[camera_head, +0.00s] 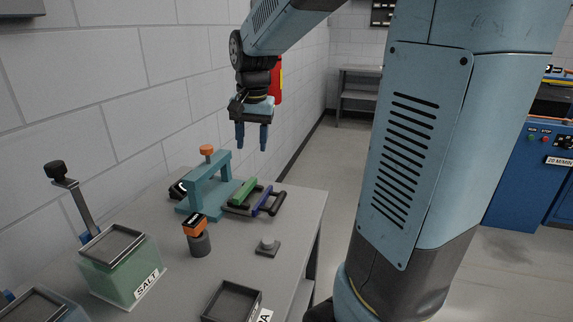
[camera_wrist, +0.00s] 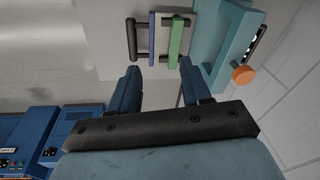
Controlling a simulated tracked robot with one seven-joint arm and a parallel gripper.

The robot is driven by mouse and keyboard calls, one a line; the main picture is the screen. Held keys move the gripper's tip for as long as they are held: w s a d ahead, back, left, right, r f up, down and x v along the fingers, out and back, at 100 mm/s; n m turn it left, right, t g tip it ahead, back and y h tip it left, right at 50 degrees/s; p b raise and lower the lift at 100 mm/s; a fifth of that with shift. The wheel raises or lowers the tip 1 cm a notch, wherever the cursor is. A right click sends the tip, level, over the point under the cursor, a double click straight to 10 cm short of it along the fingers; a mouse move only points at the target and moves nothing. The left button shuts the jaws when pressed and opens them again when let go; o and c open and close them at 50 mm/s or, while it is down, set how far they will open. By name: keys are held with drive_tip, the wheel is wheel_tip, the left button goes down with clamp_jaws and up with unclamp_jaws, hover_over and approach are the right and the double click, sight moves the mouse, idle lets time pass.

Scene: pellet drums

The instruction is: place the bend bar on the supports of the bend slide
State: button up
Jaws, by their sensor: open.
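My gripper (camera_head: 251,146) hangs above the bench with its fingers pointing down, open and empty. In the wrist view its fingertips (camera_wrist: 160,67) are apart, with the bars beyond them. A green bar (camera_head: 243,191) and a blue-purple bar (camera_head: 263,201) lie side by side at a dark slide with a handle (camera_head: 279,204), next to a teal press frame (camera_head: 195,191). The wrist view also shows the green bar (camera_wrist: 176,40), purple bar (camera_wrist: 152,40), slide handle (camera_wrist: 131,40) and frame (camera_wrist: 222,45). I cannot tell which bar is the bend bar; the supports are not clear.
An orange-topped dark cylinder (camera_head: 198,240), a small grey button-like piece (camera_head: 267,247), an open dark tray (camera_head: 231,299) and a green SALT box (camera_head: 121,270) stand on the bench. A lever (camera_head: 77,199) rises at left. The wall borders the bench; its right edge is open floor.

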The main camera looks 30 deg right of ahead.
drive_tip(key=s+r+n+t, duration=0.1)
drive_tip(key=s+n+t, duration=0.2)
drive_tip(key=s, duration=1.6)
drive_tip(key=n, duration=0.3)
drive_tip(key=shift+s+r+t, duration=0.15)
drive_tip(key=shift+r+t, duration=0.25)
drive_tip(key=shift+d, duration=0.1)
drive_tip(key=shift+c, duration=0.5)
